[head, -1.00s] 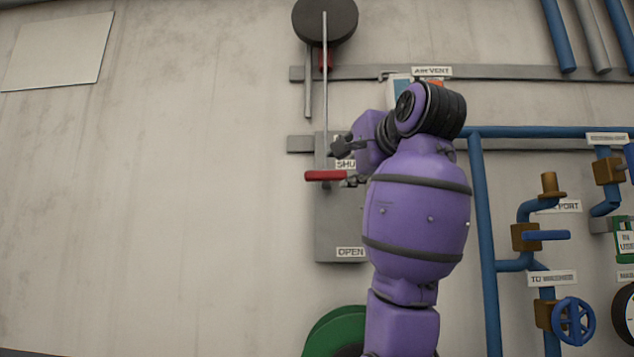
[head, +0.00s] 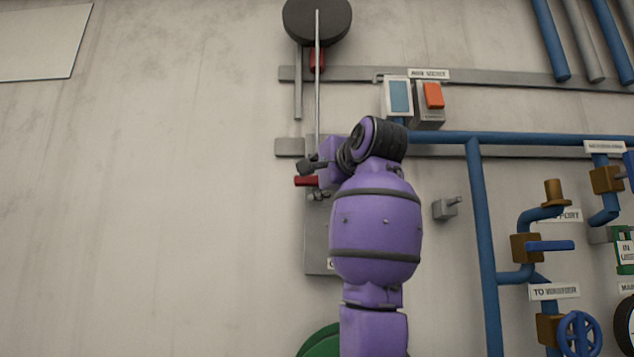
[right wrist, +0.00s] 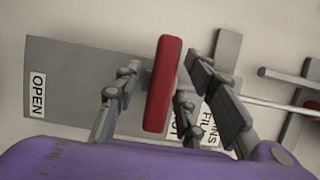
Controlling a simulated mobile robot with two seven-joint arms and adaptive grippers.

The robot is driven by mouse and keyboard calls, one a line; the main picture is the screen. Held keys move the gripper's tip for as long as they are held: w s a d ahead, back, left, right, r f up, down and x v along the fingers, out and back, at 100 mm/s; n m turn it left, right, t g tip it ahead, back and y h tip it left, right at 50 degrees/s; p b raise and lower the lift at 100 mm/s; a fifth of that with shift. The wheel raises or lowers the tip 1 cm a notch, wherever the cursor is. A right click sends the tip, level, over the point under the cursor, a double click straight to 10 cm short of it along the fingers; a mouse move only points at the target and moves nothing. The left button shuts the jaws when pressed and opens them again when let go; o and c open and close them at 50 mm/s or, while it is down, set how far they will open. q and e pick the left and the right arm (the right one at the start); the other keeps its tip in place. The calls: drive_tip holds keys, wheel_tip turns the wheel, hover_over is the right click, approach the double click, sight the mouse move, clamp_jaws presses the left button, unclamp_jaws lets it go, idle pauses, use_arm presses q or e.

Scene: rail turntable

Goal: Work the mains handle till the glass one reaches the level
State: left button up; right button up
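The red mains handle (head: 305,181) sticks out from a grey plate (head: 317,240) on the wall; it also shows in the right wrist view (right wrist: 162,90). The handle lies nearer the other end, where another label is partly hidden. My right gripper (right wrist: 160,78) is open, with its fingers on both sides of the handle and small gaps visible. In the head view the right gripper (head: 315,180) partly covers the handle. A blue panel in a white frame (head: 399,97) may be a glass; its level cannot be read.
A dark round weight or drum (head: 317,20) with a thin rod (head: 318,90) is above the plate. An orange-switched box (head: 432,97) is right of the blue panel. Blue pipes (head: 482,220) and valves fill the right side.

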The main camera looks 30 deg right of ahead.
clamp_jaws()
drive_tip(key=shift+f, duration=1.05)
unclamp_jaws()
drive_tip(key=shift+s+r, duration=0.1)
drive_tip(key=s, duration=1.2)
drive_tip(key=shift+a, duration=0.3)
